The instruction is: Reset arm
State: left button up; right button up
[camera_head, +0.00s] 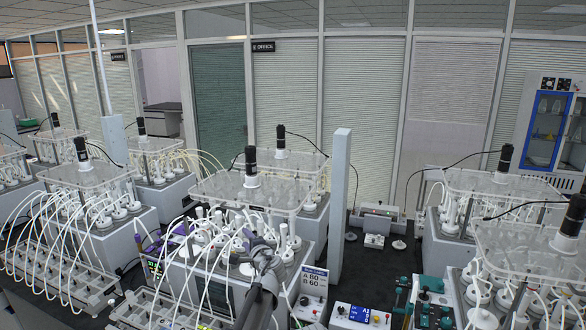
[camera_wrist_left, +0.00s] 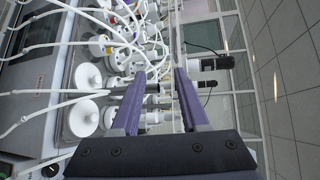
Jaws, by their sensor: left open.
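My left gripper (camera_head: 250,240) is in the lower middle of the head view, in front of the central reactor unit (camera_head: 232,290) and over its white caps and tubes. In the left wrist view its two purple fingers (camera_wrist_left: 160,78) stand apart with nothing held between them. White bottle caps (camera_wrist_left: 84,77) and tubes lie beyond and to the left of the fingers; I cannot tell whether any tube touches them. My right gripper does not show in either view.
A clear plate with a black motor (camera_head: 251,165) stands above the central reactor. More reactor units stand left (camera_head: 110,235) and right (camera_head: 465,215). A sign reading A 80, B 60 (camera_head: 313,282) is right of my left arm. A grey post (camera_head: 338,200) rises behind.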

pick_arm(q)
jog(key=s+f+n+g+h+b, duration=0.1)
jog(key=s+f+n+g+b, duration=0.3)
jog(key=s+f, duration=0.55)
jog(key=s+f+n+g+b, duration=0.3)
jog(key=s+f+b, duration=0.3)
jog(key=f, duration=0.6)
jog(key=s+d+f+n+g+h+b, duration=0.1)
jog(key=s+d+f+g+b, duration=0.1)
jog(key=s+f, duration=0.3)
jog(key=s+d+f+n+g+h+b, duration=0.1)
jog(key=s+f, duration=0.4)
jog(key=s, duration=0.6)
jog(key=s+d+f+n+g+h+b, duration=0.1)
jog(key=s+d+f+g+h+b, duration=0.2)
jog(key=s, duration=0.5)
jog(key=shift+s+d+f+g+b, duration=0.25)
jog(key=shift+d+f+g+b, duration=0.5)
jog(key=shift+d+f, duration=0.35)
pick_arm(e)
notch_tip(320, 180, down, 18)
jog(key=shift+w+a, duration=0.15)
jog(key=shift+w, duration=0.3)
